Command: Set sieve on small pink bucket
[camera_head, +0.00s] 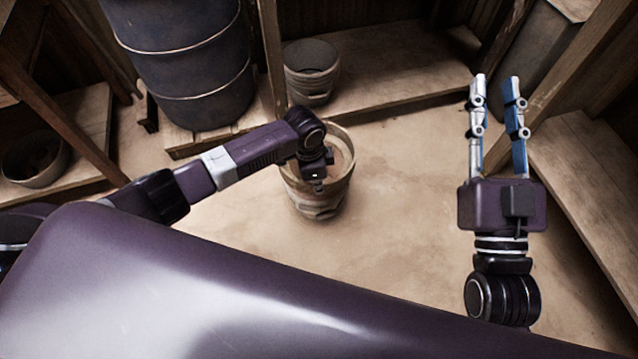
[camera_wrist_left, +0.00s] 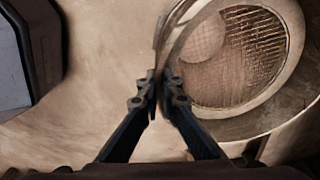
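A round sieve with a wire mesh (camera_wrist_left: 262,50) and a pale rim fills the upper right of the left wrist view. My left gripper (camera_wrist_left: 160,80) is shut on the near-left edge of its rim. Part of a wider, curved rim shows below and right of the sieve, apparently the bucket's (camera_wrist_left: 275,124). In the head view the bucket (camera_head: 316,205) stands on the floor, under my left gripper (camera_head: 318,185), whose fingers are mostly hidden there. Its pink colour is hard to make out. I cannot tell whether the sieve rests on it. My right gripper (camera_head: 496,82) is open, empty and raised at the right.
A large blue-grey barrel (camera_head: 190,60) stands at the back left, with a smaller pail (camera_head: 311,72) on a wooden platform (camera_head: 385,65) behind the bucket. A round pot (camera_head: 35,158) is at the far left. Wooden posts and a bench (camera_head: 590,170) border the right. Floor between is clear.

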